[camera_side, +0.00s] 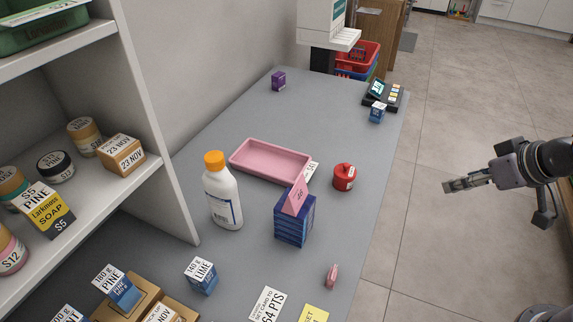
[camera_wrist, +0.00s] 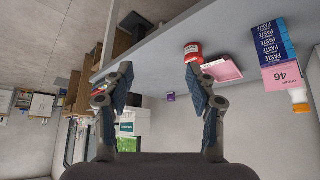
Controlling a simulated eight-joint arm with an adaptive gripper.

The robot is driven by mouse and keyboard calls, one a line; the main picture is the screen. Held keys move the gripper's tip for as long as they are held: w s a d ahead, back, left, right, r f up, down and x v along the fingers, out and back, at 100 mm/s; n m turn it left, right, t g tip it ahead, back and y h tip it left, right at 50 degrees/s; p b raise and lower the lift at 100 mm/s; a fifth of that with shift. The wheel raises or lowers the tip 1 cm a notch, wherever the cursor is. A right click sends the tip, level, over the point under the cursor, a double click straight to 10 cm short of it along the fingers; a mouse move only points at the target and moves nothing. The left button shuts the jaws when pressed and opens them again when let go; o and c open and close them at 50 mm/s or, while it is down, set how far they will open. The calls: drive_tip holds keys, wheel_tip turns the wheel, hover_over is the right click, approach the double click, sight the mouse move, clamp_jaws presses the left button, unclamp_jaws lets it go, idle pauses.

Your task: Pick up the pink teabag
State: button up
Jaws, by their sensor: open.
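A small pink item (camera_side: 331,275), which looks like the teabag, stands near the counter's right edge in the side view. It is too small to make out detail, and I cannot find it in the wrist view. My gripper (camera_side: 449,187) is off the counter's right side, over the floor, up and to the right of the pink item and well apart from it. In the wrist view my gripper (camera_wrist: 159,78) has its two fingers spread wide with nothing between them.
A blue box stack (camera_side: 293,227) with a pink card (camera_side: 297,198) stands left of the pink item. A red tin (camera_side: 344,177), pink tray (camera_side: 253,169) and white bottle (camera_side: 224,200) stand farther back. Cards lie in front.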

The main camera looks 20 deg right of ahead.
drive_tip(key=shift+c, duration=1.2)
drive_tip(key=m+g+h, duration=0.3)
drive_tip(key=m+g, duration=0.1)
drive_tip(key=m, duration=0.4)
approach(333, 272)
drive_tip(key=x, duration=0.5)
drive_tip(key=shift+s+d+f, duration=0.1)
drive_tip(key=shift+d+f, duration=0.05)
drive_tip(key=shift+d, duration=0.25)
drive_tip(key=shift+a+x, duration=0.2)
drive_tip(key=shift+x, duration=1.05)
drive_tip(key=shift+a+x, duration=0.15)
drive_tip(key=shift+x, duration=1.15)
drive_tip(key=c, duration=0.8)
